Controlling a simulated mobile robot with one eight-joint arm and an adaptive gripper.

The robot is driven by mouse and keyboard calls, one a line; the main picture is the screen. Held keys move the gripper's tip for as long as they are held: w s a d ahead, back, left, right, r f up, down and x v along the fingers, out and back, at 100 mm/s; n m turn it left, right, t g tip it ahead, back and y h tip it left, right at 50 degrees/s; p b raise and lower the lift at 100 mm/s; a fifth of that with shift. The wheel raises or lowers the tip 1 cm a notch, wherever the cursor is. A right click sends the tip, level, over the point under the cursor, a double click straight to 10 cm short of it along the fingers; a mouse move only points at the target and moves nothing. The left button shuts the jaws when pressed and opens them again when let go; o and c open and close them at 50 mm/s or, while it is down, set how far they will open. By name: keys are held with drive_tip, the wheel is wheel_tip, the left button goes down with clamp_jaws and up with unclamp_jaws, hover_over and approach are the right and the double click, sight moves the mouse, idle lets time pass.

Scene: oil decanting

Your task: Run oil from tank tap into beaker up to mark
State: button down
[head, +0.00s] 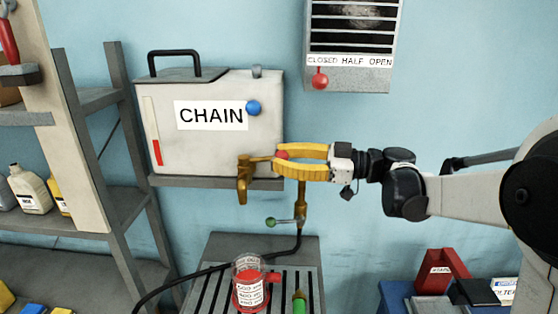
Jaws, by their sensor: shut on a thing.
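The tank (210,148) is a pale metal box labelled CHAIN, with a strip gauge (157,152) on its left side showing red at the bottom. The brass tap (243,182) sticks out at its lower right, spout pointing down. My gripper (281,158) has yellow fingers shut on the tap's lever (262,158) at its red knob. The beaker (249,288), clear with white markings and a red handle, stands on the slatted grate below the spout. Red shows inside it, but I cannot read its level against the mark. I see no clear stream between spout and beaker.
A second brass fitting with a green knob (270,222) and black hose stands right of the tap. A green-topped object (299,300) is beside the beaker. A vent box (350,45) hangs upper right. Shelves (100,190) are left; a red bin (440,268) is lower right.

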drive_tip(key=shift+w+d+f, duration=0.1)
drive_tip(key=c, duration=1.3)
unclamp_jaws()
drive_tip(key=shift+c, duration=0.2)
drive_tip(key=shift+o, duration=1.3)
drive_tip(key=shift+w+d, duration=0.1)
drive_tip(key=shift+d, duration=0.2)
drive_tip(key=shift+a, duration=0.15)
